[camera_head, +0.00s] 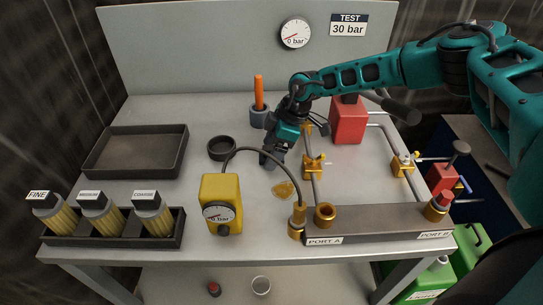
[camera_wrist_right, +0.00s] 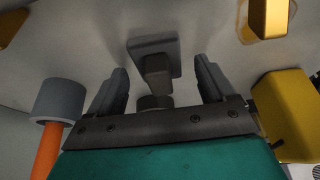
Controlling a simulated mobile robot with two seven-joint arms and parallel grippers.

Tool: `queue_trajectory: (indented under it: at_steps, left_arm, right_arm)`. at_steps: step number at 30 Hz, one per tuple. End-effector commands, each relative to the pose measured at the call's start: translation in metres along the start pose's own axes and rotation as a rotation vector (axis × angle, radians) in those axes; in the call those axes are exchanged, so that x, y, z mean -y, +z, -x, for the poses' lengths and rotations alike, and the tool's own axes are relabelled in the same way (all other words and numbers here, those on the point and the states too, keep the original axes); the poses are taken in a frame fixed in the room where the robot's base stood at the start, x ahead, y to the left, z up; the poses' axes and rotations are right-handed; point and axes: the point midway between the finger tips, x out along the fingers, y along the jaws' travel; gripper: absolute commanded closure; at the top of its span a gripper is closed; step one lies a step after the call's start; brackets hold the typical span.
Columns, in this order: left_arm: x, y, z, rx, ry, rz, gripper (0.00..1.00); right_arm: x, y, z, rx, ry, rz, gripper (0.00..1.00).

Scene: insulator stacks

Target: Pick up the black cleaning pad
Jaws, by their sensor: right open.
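The black cleaning pad (camera_wrist_right: 153,60) is a dark grey slab with a block-shaped grip on top, lying on the table in the right wrist view. It lies ahead of and between the two open fingers of my right gripper (camera_wrist_right: 160,85), with nothing held. In the head view my right gripper (camera_head: 279,148) reaches down from the right over the table's middle. The pad (camera_head: 268,160) shows there only partly, just beneath the fingers. I cannot tell whether a finger touches it. My left gripper is in neither view.
A black round dish (camera_head: 221,148) lies left of the pad. An orange-handled tool (camera_head: 259,92) stands in a grey cup behind. A yellow gauge box (camera_head: 221,203) with a hose stands in front. A yellowish stain (camera_head: 283,189) and brass pipework (camera_head: 313,165) are close on the right.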

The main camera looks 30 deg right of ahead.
Motion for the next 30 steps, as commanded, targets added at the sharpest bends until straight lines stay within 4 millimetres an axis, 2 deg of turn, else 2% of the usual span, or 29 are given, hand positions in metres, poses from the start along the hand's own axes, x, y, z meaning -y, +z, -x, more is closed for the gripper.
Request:
queue_trajectory:
  at_steps: [8,26,30]
  left_arm:
    - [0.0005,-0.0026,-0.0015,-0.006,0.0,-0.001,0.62]
    - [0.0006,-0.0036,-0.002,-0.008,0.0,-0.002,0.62]
    - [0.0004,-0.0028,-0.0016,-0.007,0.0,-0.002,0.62]
  right_arm:
    - [-0.0002,-0.0002,-0.0018,-0.001,0.001,0.0,0.19]
    - [-0.0002,-0.0001,-0.0015,-0.001,0.001,0.0,0.76]
    - [-0.0003,-0.0003,-0.0013,-0.001,0.001,0.0,0.78]
